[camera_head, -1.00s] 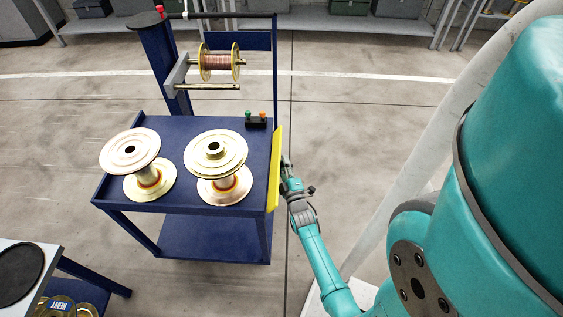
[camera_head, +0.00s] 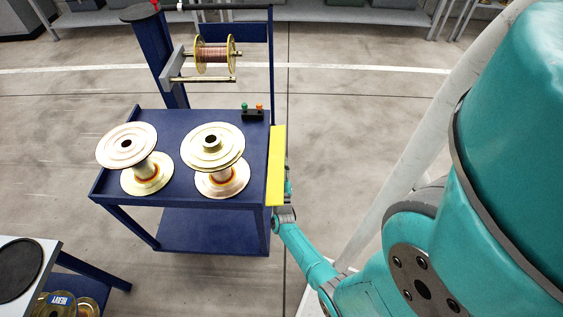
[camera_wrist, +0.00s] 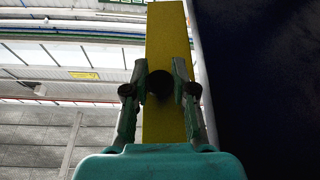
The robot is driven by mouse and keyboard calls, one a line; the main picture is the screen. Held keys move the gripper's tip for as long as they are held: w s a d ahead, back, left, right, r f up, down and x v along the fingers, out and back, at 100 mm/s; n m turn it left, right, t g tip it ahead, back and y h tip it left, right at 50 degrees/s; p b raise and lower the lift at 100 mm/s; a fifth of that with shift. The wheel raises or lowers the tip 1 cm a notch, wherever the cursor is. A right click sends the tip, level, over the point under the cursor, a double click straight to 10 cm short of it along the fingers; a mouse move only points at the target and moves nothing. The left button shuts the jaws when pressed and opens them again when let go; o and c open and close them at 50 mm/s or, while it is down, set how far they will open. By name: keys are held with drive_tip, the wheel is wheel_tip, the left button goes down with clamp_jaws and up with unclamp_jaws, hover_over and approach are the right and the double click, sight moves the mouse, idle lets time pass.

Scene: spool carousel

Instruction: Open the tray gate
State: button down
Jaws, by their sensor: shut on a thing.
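The yellow tray gate (camera_head: 276,165) runs along the right edge of the blue cart's tray (camera_head: 165,118) and leans outward, its broad face showing from above. In the wrist view, the gate (camera_wrist: 167,35) runs up the middle as a long yellow bar. A dark round knob (camera_wrist: 160,82) stands out from it. My gripper (camera_wrist: 160,88) has a finger on each side of the knob and is shut on it. In the head view, the gate hides most of my gripper.
Two large empty-looking spools (camera_head: 212,147) (camera_head: 127,147) stand on the tray. A copper-wound spool (camera_head: 214,54) hangs on a rod behind. A small box with green and orange buttons (camera_head: 252,115) sits at the tray's back right corner. Open floor lies right of the cart.

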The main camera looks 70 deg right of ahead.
drive_tip(key=shift+w+f+m+g, duration=0.2)
drive_tip(key=shift+m+g, duration=0.1)
drive_tip(key=shift+m, duration=0.5)
drive_tip(key=c, duration=1)
unclamp_jaws()
drive_tip(key=shift+o, duration=0.2)
drive_tip(key=v, duration=1.2)
drive_tip(key=shift+f, duration=0.2)
